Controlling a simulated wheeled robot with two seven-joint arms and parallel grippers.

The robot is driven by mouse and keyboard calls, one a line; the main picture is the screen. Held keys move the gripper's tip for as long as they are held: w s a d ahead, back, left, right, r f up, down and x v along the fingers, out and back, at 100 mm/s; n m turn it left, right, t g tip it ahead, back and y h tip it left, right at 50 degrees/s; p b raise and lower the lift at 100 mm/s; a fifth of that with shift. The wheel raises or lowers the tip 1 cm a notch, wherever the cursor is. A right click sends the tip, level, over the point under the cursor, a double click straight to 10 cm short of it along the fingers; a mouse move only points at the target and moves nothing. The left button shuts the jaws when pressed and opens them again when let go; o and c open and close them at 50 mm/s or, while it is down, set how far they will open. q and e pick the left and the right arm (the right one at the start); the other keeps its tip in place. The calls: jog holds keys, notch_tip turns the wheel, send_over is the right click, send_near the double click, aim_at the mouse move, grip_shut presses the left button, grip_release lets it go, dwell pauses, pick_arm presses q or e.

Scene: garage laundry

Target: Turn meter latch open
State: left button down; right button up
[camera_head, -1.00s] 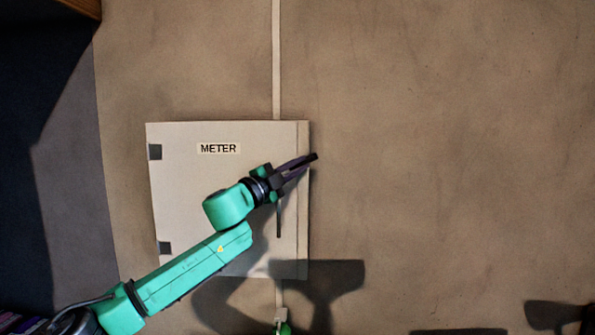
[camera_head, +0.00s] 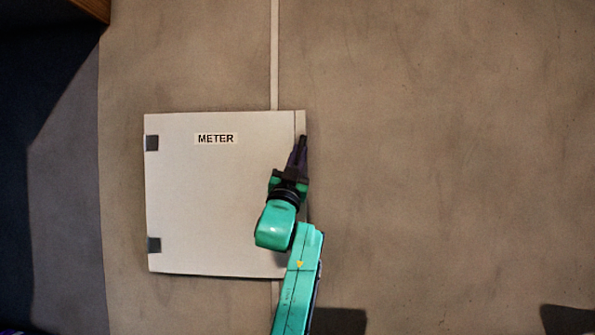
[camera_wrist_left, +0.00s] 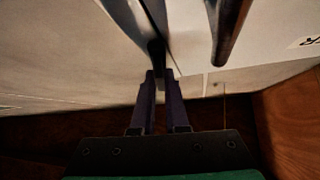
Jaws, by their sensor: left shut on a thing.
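The meter box has a pale square door (camera_head: 220,200) with a METER label (camera_head: 216,139), in the middle left of the head view. The door looks closed. My left gripper (camera_head: 302,142) is at the door's right edge, pointing up in the picture. In the left wrist view, its purple fingers (camera_wrist_left: 158,80) are shut on a dark metal piece, which looks like the latch (camera_wrist_left: 152,40). Its fingers and arm hide the latch in the head view. A separate dark bar (camera_wrist_left: 229,35) stands beside it in the wrist view. My right gripper is out of view.
Two dark hinges (camera_head: 153,245) are on the door's left side. A thin pale conduit (camera_head: 274,55) runs up the wall above the box. The brown wall (camera_head: 450,150) to the right is bare. A wooden thing (camera_wrist_left: 295,115) shows at the right of the wrist view.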

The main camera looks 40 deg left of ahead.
pick_arm(q)
jog(key=shift+w+d+n+g+y, duration=0.1)
jog(key=shift+n+g+y, duration=0.6)
jog(key=shift+n+y, duration=0.9)
jog(key=shift+d+n+g+y, duration=0.1)
jog(key=shift+n+g+y, duration=0.6)
jog(key=shift+n+y, duration=0.85)
jog(key=shift+n, duration=0.55)
jog(key=c, duration=0.9)
grip_release()
jog(key=shift+f, duration=0.15)
jog(key=b+v, duration=0.7)
jog(key=v, duration=0.7)
jog(key=shift+s+d+b, duration=0.2)
jog(key=shift+s+b, duration=0.05)
jog(key=shift+b, duration=0.1)
